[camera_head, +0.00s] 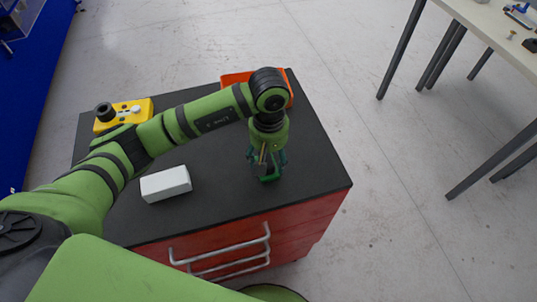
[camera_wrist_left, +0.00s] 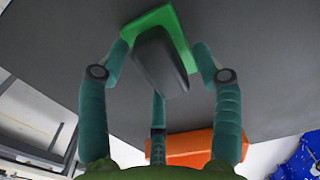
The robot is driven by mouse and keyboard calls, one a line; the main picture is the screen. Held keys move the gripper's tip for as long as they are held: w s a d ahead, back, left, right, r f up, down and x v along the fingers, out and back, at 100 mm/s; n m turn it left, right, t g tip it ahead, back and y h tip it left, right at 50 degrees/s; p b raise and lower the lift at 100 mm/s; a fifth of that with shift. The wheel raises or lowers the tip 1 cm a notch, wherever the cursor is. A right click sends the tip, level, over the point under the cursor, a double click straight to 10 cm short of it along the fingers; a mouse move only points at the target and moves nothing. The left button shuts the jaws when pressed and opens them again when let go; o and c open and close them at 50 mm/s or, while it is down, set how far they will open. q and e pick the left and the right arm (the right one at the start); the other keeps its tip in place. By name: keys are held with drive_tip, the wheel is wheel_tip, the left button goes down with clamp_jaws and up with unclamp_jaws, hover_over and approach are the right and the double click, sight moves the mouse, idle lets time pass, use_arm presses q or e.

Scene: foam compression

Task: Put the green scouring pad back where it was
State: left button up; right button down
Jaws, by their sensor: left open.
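The green scouring pad (camera_head: 270,178) lies on the dark top of the red drawer cabinet, near its front right, mostly hidden under my left gripper (camera_head: 267,160). In the left wrist view the pad (camera_wrist_left: 165,22) shows as a green edge around a dark grey block (camera_wrist_left: 160,62). I cannot tell whether the block rests on the pad or stands above it. My left gripper (camera_wrist_left: 161,47) is open and points down, with its fingers on either side of the pad. I cannot tell whether they touch it. My right gripper is not in view.
An orange tray (camera_head: 231,78) lies at the back of the cabinet top (camera_head: 228,205), partly behind my left arm. A white block (camera_head: 165,184) lies left of the gripper. A yellow device (camera_head: 122,113) with a black knob stands at the back left. A table (camera_head: 490,24) stands far right.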

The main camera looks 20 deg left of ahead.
sight(269, 155)
use_arm(q)
drive_tip(key=shift+r+p, duration=0.2)
drive_tip(key=shift+p, duration=0.1)
wheel_tip(269, 155, up, 12)
drive_tip(key=b, duration=0.4)
